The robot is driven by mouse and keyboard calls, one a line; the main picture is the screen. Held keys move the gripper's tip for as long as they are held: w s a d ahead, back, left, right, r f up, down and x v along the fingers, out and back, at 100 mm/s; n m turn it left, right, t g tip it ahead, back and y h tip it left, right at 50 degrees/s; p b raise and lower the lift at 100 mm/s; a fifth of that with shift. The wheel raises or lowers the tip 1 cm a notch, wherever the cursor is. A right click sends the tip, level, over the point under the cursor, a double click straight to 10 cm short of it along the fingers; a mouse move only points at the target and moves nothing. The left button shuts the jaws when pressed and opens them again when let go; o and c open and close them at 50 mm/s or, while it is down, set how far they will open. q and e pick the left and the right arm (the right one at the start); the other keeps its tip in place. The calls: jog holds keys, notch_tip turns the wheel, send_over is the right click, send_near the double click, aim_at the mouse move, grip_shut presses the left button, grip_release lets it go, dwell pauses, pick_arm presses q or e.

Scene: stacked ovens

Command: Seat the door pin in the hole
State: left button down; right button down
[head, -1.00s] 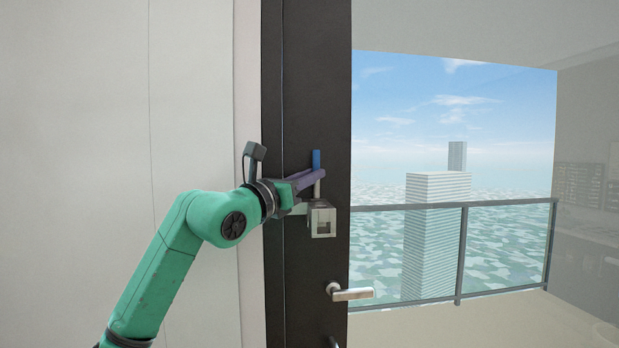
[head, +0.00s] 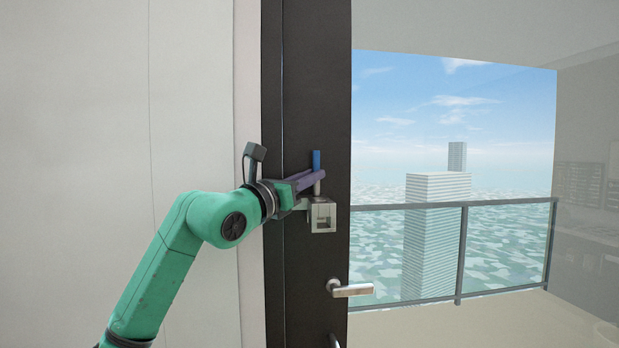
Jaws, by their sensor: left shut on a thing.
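The door pin, with a blue top (head: 316,160) and a pale metal lower part (head: 317,188), stands upright in front of the dark door frame. My left gripper (head: 320,175), with purple fingers, is shut on the pin around its middle. A silver latch block (head: 322,216) with a square recess in its front is directly below the pin. The pin's lower end meets the block's top edge in the picture. The hole is not visible, and I cannot tell whether the pin's tip is in it. My right gripper is not in view.
The dark door frame (head: 316,110) stands upright behind my gripper, with a silver lever handle (head: 350,290) below. A pale wall (head: 190,90) is on the left. Glass and a balcony railing (head: 510,204) are on the right.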

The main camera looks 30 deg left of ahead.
pick_arm(q)
jog(key=shift+f+b, duration=1.15)
jog(key=shift+f, duration=0.15)
jog(key=c, duration=0.8)
grip_release()
jog(key=shift+s+d, duration=0.1)
jog(key=shift+o, duration=0.2)
jog(key=shift+f, duration=0.1)
jog(key=b+v, duration=0.2)
jog(key=v, duration=0.1)
jog(key=f+b+v, duration=0.1)
jog(key=b+v, duration=0.2)
jog(key=v, duration=0.1)
jog(key=shift+f+b, duration=0.15)
jog(key=shift+b, duration=0.2)
jog(key=s+b, duration=0.3)
jog(key=s, duration=0.4)
jog(key=shift+s+a, duration=0.2)
jog(key=shift+a, duration=0.3)
